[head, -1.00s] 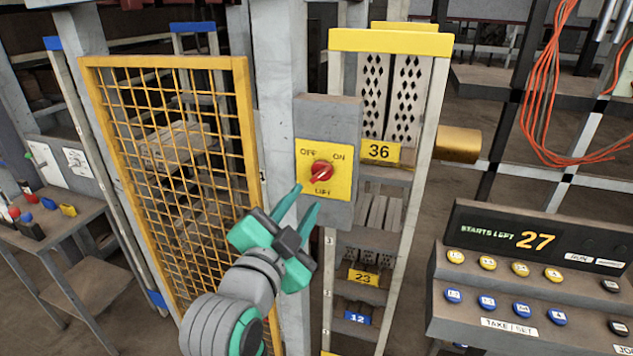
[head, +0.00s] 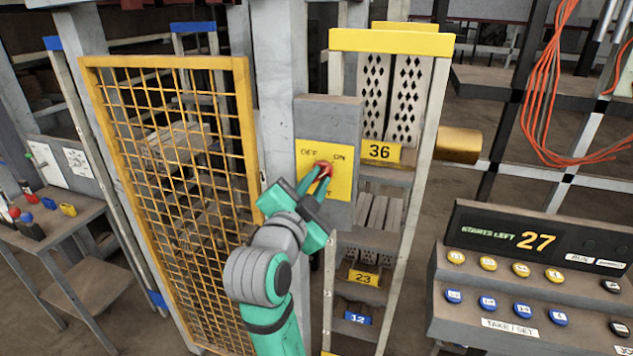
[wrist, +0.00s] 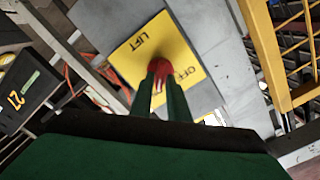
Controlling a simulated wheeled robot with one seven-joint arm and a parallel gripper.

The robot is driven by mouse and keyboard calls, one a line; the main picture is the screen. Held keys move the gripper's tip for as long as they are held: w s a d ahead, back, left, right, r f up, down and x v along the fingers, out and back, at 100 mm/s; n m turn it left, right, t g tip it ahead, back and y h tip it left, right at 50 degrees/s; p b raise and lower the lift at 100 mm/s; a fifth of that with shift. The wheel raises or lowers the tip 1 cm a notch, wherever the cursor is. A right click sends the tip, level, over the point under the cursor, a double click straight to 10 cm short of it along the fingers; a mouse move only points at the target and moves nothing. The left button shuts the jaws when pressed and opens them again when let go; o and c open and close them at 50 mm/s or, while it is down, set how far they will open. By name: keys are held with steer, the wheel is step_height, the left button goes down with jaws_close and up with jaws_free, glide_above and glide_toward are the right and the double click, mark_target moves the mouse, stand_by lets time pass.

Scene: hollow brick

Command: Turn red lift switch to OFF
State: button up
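The red lift switch (head: 323,167) is a round knob on a yellow plate (head: 342,188), fixed to a grey box on a post. The plate has OFF at upper left and ON at upper right. LIFT shows in the wrist view. My gripper (head: 321,174) is at the knob, with its two green fingers on either side of the knob's grip. In the wrist view the red switch (wrist: 158,72) shows between and beyond the fingertips (wrist: 162,82), and they look closed on it. The fingers hide much of the knob, so its exact pointing is hard to tell.
A yellow mesh gate (head: 180,190) stands left of the post. A rack (head: 391,42) with bricks and number tags stands close on the right. A button console (head: 530,275) is at the lower right. A small table (head: 60,235) stands at far left.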

jaws_close()
steer(key=shift+n, duration=0.4)
steer(key=n, duration=0.3)
steer(key=shift+n, duration=0.3)
steer(key=n, duration=0.4)
steer(key=shift+a+n, duration=0.15)
steer(key=shift+n, duration=0.15)
steer(key=shift+w+a+n, duration=0.1)
steer(key=shift+n, duration=2.1)
steer(key=shift+a+n, duration=0.1)
steer(key=shift+n, duration=2.1)
